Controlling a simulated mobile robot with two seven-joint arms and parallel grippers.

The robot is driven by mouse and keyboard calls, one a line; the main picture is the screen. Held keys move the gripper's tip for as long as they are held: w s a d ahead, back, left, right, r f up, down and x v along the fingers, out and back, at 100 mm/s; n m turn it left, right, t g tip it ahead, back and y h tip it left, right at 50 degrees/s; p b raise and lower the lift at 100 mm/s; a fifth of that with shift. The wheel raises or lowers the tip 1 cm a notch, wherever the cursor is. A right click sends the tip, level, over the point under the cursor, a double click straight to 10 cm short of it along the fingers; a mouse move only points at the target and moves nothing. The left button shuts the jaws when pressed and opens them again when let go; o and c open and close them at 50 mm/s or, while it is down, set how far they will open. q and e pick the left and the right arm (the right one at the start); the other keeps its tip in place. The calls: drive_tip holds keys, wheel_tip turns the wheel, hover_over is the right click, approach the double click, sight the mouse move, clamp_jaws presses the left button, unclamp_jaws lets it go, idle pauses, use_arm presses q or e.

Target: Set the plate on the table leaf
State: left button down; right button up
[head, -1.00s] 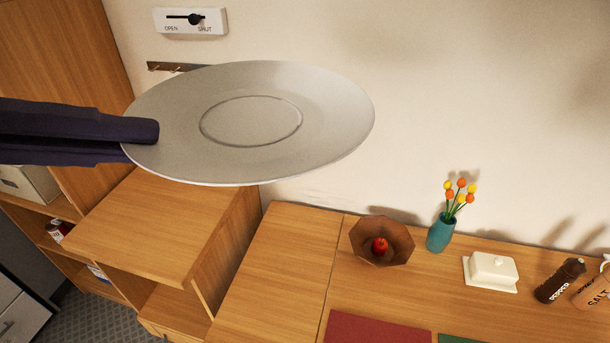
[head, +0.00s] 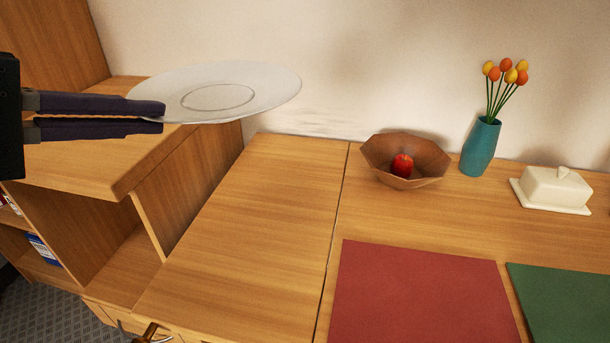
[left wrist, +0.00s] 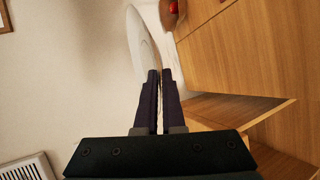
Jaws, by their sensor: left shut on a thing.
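The plate (head: 255,88) is pale grey-white, round, with a ring in its middle. My left gripper (head: 162,115) is shut on the plate's left edge and holds it in the air, roughly level, above the cabinet and near the wall. In the left wrist view the plate (left wrist: 142,48) extends ahead from the fingers (left wrist: 159,75). The table leaf (head: 255,215) appears to be the bare wooden panel left of the seam in the tabletop; it lies lower and to the right of the gripper. My right gripper is not in view.
A brown bowl (head: 420,157) with a red apple (head: 402,165), a teal vase (head: 480,147) of flowers and a white butter dish (head: 556,188) stand right of the seam. Red (head: 420,295) and green (head: 570,300) mats lie in front. A wooden cabinet (head: 90,165) stands left.

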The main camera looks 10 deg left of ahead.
use_arm(q)
drive_tip(key=n+b, duration=0.1)
drive_tip(key=b, duration=0.8)
hover_over(210, 301)
wheel_tip(210, 301, down, 11)
drive_tip(key=shift+t+y, duration=0.3)
drive_tip(key=shift+y, duration=0.2)
wheel_tip(210, 301, down, 16)
drive_tip(key=b, duration=0.7)
drive_tip(key=shift+b, duration=0.35)
drive_tip(key=shift+f+b, duration=1.15)
drive_tip(key=shift+f, duration=0.7)
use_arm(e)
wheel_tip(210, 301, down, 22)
use_arm(q)
drive_tip(key=shift+f, duration=0.25)
drive_tip(key=c, duration=1.3)
unclamp_jaws()
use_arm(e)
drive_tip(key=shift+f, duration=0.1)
